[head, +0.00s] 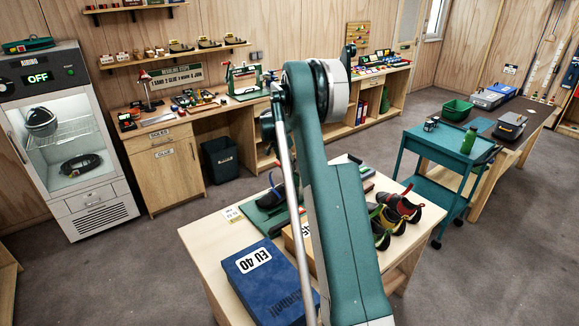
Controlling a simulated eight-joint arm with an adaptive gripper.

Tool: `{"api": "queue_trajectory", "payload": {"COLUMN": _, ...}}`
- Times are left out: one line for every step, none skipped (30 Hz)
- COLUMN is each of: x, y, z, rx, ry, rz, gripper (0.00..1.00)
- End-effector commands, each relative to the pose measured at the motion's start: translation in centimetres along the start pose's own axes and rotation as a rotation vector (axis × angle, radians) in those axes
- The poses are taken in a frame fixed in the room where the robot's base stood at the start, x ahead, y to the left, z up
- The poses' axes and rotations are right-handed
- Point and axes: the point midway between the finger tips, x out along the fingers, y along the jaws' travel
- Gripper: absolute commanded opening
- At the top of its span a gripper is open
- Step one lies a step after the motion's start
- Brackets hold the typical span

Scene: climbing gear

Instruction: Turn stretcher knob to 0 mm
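A green flat-based device (262,218) lies on the near wooden table, left of my arm, with a dark shoe (284,188) on or beside it. It may be the stretcher, but my arm covers part of it. No knob or millimetre scale can be made out. Another green upright device (243,82) stands on the back bench; its kind is too small to tell. My green arm rises through the middle of the view and hides much of the table. My gripper's fingers do not show.
The near table (207,243) also bears a blue "EU 40" box (262,285) and several colourful climbing shoes (402,207). A green trolley (435,145) stands to the right, a glass-fronted cabinet reading OFF (68,150) to the left. Grey floor between table and back bench is open.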

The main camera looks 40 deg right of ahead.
Motion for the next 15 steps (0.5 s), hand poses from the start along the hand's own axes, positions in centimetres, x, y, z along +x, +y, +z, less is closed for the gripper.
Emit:
{"api": "queue_trajectory", "payload": {"x": 0.04, "y": 0.03, "z": 0.02, "rx": -0.002, "ry": 0.000, "rz": -0.001, "gripper": 0.16}}
{"api": "queue_trajectory", "payload": {"x": 0.03, "y": 0.02, "z": 0.01, "rx": -0.003, "ry": 0.000, "rz": -0.001, "gripper": 0.16}}
{"api": "queue_trajectory", "payload": {"x": 0.02, "y": 0.02, "z": 0.01, "rx": -0.003, "ry": 0.000, "rz": -0.001, "gripper": 0.16}}
{"api": "queue_trajectory", "payload": {"x": 0.01, "y": 0.02, "z": 0.00, "rx": -0.003, "ry": 0.000, "rz": -0.001, "gripper": 0.16}}
{"api": "queue_trajectory", "payload": {"x": 0.01, "y": 0.02, "z": 0.00, "rx": -0.003, "ry": 0.000, "rz": -0.001, "gripper": 0.16}}
{"api": "queue_trajectory", "payload": {"x": 0.01, "y": 0.02, "z": 0.00, "rx": -0.002, "ry": 0.000, "rz": -0.001, "gripper": 0.16}}
{"api": "queue_trajectory", "payload": {"x": 0.01, "y": 0.02, "z": 0.00, "rx": -0.002, "ry": 0.000, "rz": -0.001, "gripper": 0.16}}
{"api": "queue_trajectory", "payload": {"x": 0.01, "y": 0.02, "z": 0.00, "rx": -0.002, "ry": 0.000, "rz": -0.001, "gripper": 0.16}}
{"api": "queue_trajectory", "payload": {"x": 0.01, "y": 0.02, "z": 0.00, "rx": -0.002, "ry": -0.001, "rz": -0.001, "gripper": 0.33}}
{"api": "queue_trajectory", "payload": {"x": 0.01, "y": 0.02, "z": 0.00, "rx": -0.002, "ry": -0.001, "rz": -0.001, "gripper": 0.35}}
{"api": "queue_trajectory", "payload": {"x": 0.01, "y": 0.02, "z": 0.00, "rx": -0.002, "ry": -0.001, "rz": -0.001, "gripper": 0.35}}
{"api": "queue_trajectory", "payload": {"x": 0.01, "y": 0.02, "z": -0.01, "rx": -0.002, "ry": -0.001, "rz": -0.001, "gripper": 0.35}}
{"api": "queue_trajectory", "payload": {"x": 0.01, "y": 0.02, "z": 0.00, "rx": -0.002, "ry": -0.001, "rz": 0.000, "gripper": 0.35}}
{"api": "queue_trajectory", "payload": {"x": 0.01, "y": 0.02, "z": 0.00, "rx": -0.002, "ry": -0.001, "rz": 0.000, "gripper": 0.35}}
{"api": "queue_trajectory", "payload": {"x": 0.01, "y": 0.01, "z": -0.01, "rx": -0.002, "ry": -0.001, "rz": 0.000, "gripper": 0.35}}
